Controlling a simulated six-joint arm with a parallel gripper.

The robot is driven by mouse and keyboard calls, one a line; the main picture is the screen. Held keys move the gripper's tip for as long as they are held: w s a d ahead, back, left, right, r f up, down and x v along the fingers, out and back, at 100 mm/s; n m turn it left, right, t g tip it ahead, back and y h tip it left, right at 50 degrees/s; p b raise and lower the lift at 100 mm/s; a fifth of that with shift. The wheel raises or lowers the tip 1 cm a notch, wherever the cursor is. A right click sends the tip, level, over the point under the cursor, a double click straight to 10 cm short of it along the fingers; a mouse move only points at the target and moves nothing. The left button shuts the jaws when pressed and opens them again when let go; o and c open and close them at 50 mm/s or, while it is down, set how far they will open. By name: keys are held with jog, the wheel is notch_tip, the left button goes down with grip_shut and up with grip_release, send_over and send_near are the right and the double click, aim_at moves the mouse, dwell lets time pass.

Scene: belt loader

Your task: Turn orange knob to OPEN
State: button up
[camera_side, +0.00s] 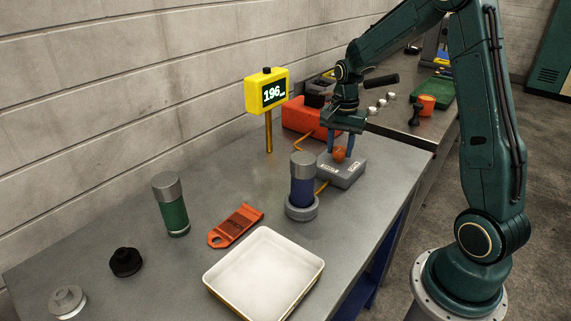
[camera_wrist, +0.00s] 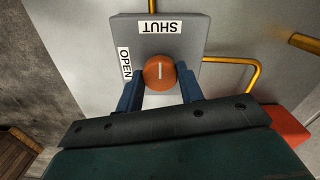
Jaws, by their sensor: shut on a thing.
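The orange knob (camera_side: 339,155) sits on top of a grey block (camera_side: 343,174). In the wrist view the knob (camera_wrist: 159,74) has a short white line that runs up and down the picture, in line with the SHUT label (camera_wrist: 160,27). The OPEN label (camera_wrist: 125,62) is on the left side of the block (camera_wrist: 192,40). My gripper (camera_side: 341,150) points down over the block and is shut on the knob, with one blue finger on either side. The wrist view shows the fingers (camera_wrist: 159,85) as well.
A blue cylinder (camera_side: 302,182) in a grey collar stands close in front of the block, with orange pipes beside it. A yellow display (camera_side: 267,91) on a post reads 196. A red box (camera_side: 308,119) is behind. A white tray (camera_side: 264,276) lies nearer.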

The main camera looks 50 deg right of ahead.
aim_at(340, 149)
jog(key=shift+n, duration=0.5)
jog(key=n, duration=0.3)
jog(key=shift+n, duration=0.3)
jog(key=n, duration=0.4)
jog(key=shift+n, duration=0.3)
jog(key=n, duration=0.8)
jog(key=shift+d+n, duration=0.1)
jog(key=shift+n, duration=0.3)
jog(key=shift+r, duration=0.1)
jog(key=o, duration=1)
notch_tip(340, 149, up, 14)
